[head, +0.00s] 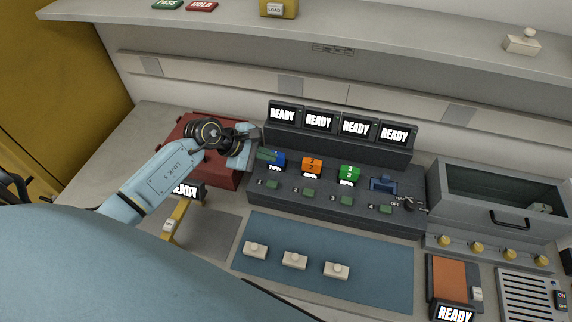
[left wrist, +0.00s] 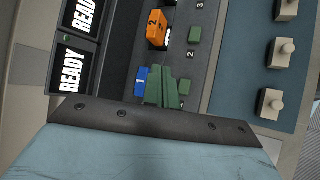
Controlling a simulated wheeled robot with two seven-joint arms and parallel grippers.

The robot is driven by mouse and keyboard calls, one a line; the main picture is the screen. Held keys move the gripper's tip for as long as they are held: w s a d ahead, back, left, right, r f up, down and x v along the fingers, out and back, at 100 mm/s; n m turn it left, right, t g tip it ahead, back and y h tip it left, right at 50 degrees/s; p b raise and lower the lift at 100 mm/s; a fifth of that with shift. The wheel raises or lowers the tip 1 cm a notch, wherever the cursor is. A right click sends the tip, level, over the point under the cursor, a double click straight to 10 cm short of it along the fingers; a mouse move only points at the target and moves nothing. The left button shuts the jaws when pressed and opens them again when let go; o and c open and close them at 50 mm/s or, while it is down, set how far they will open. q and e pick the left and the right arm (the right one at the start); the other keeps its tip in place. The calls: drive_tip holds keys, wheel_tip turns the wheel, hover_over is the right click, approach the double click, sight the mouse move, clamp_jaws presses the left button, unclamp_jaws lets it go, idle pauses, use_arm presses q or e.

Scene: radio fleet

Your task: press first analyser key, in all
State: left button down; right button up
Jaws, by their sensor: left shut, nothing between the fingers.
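The dark analyser console (head: 330,188) has a row of READY screens and numbered bays. Its first green key (head: 271,184) is beside the label 1, in front of the blue battery (head: 280,160). Several more green keys run to the right. My left gripper (head: 266,154) is shut and empty, with its green fingertips over the first bay beside the blue battery. In the left wrist view the fingers (left wrist: 164,92) reach between the blue battery (left wrist: 142,80) and the first key (left wrist: 185,88). I cannot tell whether they touch anything. My right gripper is not in view.
Orange (head: 312,166) and green (head: 349,173) blocks fill the second and third bays. A blue mat (head: 320,268) with three pale blocks lies in front. A red case (head: 190,140) is under my left arm. A grey bin (head: 500,195) stands at right.

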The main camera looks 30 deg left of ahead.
sight(268, 184)
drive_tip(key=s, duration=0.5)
use_arm(q)
drive_tip(key=f+b, duration=0.2)
drive_tip(key=shift+s+f, duration=0.35)
drive_tip(key=shift+s, duration=0.05)
wheel_tip(268, 184, down, 6)
drive_tip(key=b, duration=0.4)
drive_tip(key=shift+a+r+b, duration=0.1)
drive_tip(key=shift+r+b, duration=0.05)
drive_tip(key=shift+b, duration=0.25)
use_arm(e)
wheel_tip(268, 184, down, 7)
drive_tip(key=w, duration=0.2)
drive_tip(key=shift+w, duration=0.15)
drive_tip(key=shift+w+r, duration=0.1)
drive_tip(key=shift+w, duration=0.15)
use_arm(q)
drive_tip(key=shift+f+b, duration=0.4)
drive_tip(key=shift+b, duration=0.1)
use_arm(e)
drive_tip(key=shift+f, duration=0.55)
